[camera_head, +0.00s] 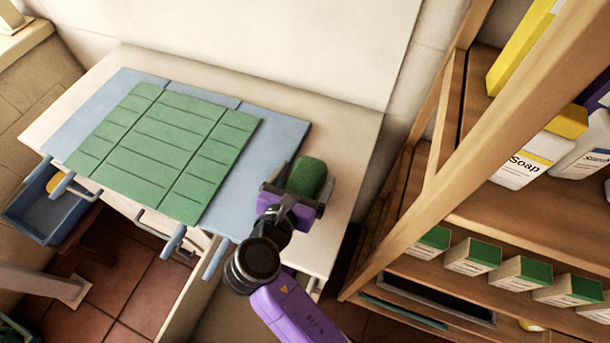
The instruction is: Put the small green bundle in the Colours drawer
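The small green bundle (307,176) is a short rolled shape at the right end of the worktop. My gripper (299,190) has a finger on each side of it and appears shut on it. I cannot tell whether the bundle touches the worktop. A blue drawer (38,222) stands pulled out at the left under the worktop, with something yellow (56,182) inside at its back. Other blue handles (173,240) show along the front edge. No drawer label can be read, so I cannot tell which is Colours.
A large green cloth (165,140) lies flat over a blue one (262,160) on the pale worktop (345,150). A wooden shelf (480,125) at the right holds soap bottles (525,160) and several green-topped boxes (472,257). Tiled floor is in front.

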